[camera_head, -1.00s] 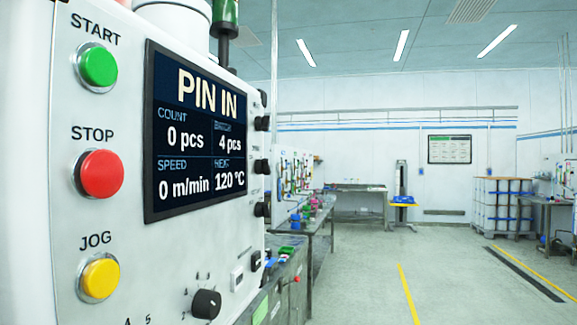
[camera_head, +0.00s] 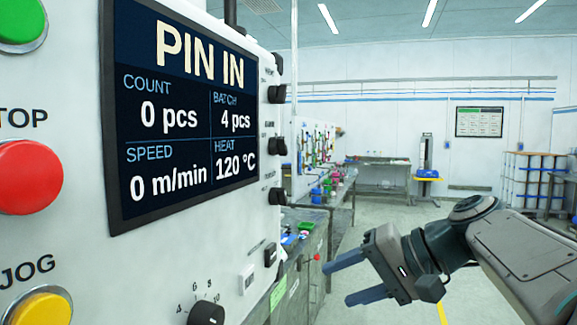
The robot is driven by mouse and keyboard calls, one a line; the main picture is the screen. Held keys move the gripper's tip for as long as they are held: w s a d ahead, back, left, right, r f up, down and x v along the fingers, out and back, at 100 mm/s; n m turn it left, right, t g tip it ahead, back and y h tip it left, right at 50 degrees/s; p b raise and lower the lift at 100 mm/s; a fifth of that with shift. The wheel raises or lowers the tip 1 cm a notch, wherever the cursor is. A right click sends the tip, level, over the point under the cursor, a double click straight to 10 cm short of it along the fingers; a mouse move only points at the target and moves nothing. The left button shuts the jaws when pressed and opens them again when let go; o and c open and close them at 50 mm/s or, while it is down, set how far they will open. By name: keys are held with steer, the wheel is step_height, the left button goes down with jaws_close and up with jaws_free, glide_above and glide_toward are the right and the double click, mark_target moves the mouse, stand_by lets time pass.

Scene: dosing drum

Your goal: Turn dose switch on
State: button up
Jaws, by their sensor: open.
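The white control panel (camera_head: 232,205) fills the left side in the head view. A column of dark switches or knobs runs down its right edge: a top one (camera_head: 277,66), an upper one (camera_head: 277,94), a middle one (camera_head: 278,146) and a lower one (camera_head: 277,196). A small white rocker (camera_head: 246,279) and a dark rocker (camera_head: 271,255) sit below. Their labels are too small to read, so I cannot tell which is the dose switch. My gripper (camera_head: 337,285) is open and empty, right of the panel and apart from it, fingers pointing left.
The panel carries a display (camera_head: 180,110) reading "PIN IN", a green button (camera_head: 18,20), a red button (camera_head: 25,177), a yellow button (camera_head: 42,308) and a black dial (camera_head: 206,313). A workbench (camera_head: 338,195) with coloured items stands behind. Open floor lies to the right.

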step_height(320, 180, up, 12)
steer(key=w+d+f+n+t+y, duration=0.1)
steer(key=w+d+n+y, duration=0.1)
steer(key=y, duration=0.1)
steer(key=n+y+p, duration=0.1)
steer(key=n+y, duration=0.2)
steer(key=y, duration=0.1)
glide_toward(279, 146)
steer(key=w+p+x, duration=0.1)
steer(key=p+x, duration=0.1)
steer(key=x, duration=0.6)
steer(key=shift+p, duration=0.3)
steer(key=shift+d+r, duration=0.15)
steer(key=c, duration=1)
